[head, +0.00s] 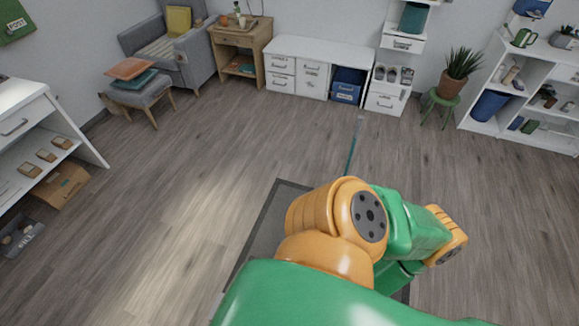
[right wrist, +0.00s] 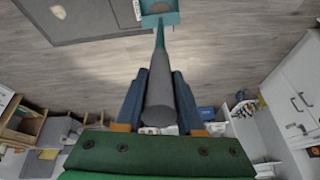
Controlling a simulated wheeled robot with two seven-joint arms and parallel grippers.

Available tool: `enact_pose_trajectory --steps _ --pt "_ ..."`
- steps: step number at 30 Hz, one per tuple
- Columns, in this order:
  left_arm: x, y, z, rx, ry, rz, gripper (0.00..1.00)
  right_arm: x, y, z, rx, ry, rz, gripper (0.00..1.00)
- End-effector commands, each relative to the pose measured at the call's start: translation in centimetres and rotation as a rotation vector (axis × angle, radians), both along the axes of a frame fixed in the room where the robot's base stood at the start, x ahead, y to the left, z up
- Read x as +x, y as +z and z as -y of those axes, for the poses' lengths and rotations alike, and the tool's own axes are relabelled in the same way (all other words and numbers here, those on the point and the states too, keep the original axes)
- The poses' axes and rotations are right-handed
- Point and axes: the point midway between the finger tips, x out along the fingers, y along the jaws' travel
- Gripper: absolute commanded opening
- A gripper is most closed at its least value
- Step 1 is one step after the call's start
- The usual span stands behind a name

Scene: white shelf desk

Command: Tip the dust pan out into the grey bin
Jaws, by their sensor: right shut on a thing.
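The dust pan (right wrist: 160,21) is teal, with a long shaft and a grey grip. In the right wrist view its pan end is at the top edge, partly cut off, with a beige patch inside. My right gripper (right wrist: 158,88) is shut on the grey grip, one blue finger on each side. In the head view my right arm hides this gripper. A thin teal rod (head: 351,152) stands up beyond the arm there; I cannot tell whether it belongs to the dust pan. I cannot make out the grey bin for sure. My left gripper is not in view.
A dark grey mat (head: 268,222) lies on the wooden floor, partly under my arm. White drawers (head: 312,47), a plant on a green stool (head: 437,104) and a white shelf (head: 484,125) line the far side. The floor at left centre is clear.

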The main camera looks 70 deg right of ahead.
Motion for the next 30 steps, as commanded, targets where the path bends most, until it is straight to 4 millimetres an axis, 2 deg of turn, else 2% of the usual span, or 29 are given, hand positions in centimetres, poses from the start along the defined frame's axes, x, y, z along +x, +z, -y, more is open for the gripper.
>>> enact_pose_trajectory --steps 10,24,30 --pt "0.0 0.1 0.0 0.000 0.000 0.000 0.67 0.1 0.1 0.0 0.000 0.001 0.003 0.00" --pt "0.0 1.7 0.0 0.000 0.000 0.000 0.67 3.2 0.2 0.4 0.000 0.000 0.004 0.00" --pt "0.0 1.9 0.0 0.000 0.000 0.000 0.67 3.7 0.1 0.4 0.001 0.001 0.003 0.00"
